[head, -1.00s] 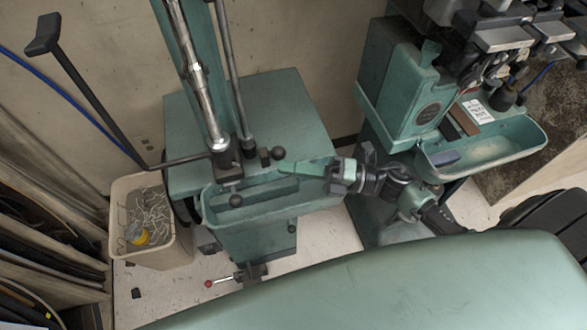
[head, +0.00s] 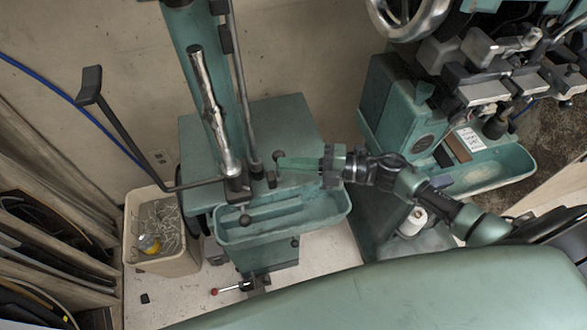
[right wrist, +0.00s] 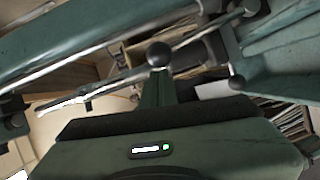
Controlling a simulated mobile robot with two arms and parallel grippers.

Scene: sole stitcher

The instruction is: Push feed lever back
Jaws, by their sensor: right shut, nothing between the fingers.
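The feed lever's black ball knob (head: 278,157) stands on the back right part of the left green machine's top. My right gripper (head: 281,164) reaches in from the right, its narrow green fingers shut and empty. Its tip is right at the knob; I cannot tell whether they touch. In the right wrist view the knob (right wrist: 158,54) sits straight beyond the fingertips (right wrist: 157,74). The rod under the knob is mostly hidden. My left gripper is not in view.
A green tray (head: 345,203) lies below my right gripper. A tall silver lever (head: 212,110) and a bent black lever (head: 130,137) stand to the left. A bin (head: 135,222) of scraps is at the lower left. A second machine (head: 385,95) stands to the right.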

